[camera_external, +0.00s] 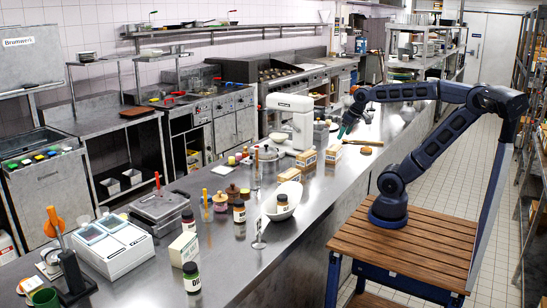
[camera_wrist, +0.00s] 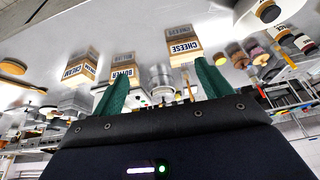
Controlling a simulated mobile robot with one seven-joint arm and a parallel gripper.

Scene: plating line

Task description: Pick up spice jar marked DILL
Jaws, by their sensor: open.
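The spice jar with a green-banded label reading "DIL", its last part turned out of sight (camera_external: 191,279), stands upright at the near front of the steel counter (camera_external: 222,262) in the external view. It has a dark lid. My gripper (camera_external: 343,131) is far from it, over the far part of the counter, near the cartons. In the wrist view my gripper (camera_wrist: 161,80) shows two green fingers spread wide with nothing between them. I cannot make out the DILL jar in the wrist view.
Other dark-lidded jars (camera_external: 188,220) (camera_external: 239,211) stand nearby, and one sits in a white scoop (camera_external: 282,203). A white carton (camera_external: 183,247) stands just behind the DILL jar. Cartons marked CHEESE (camera_wrist: 183,43), BUTTER (camera_wrist: 122,68) and CREAM (camera_wrist: 79,69) are below my gripper.

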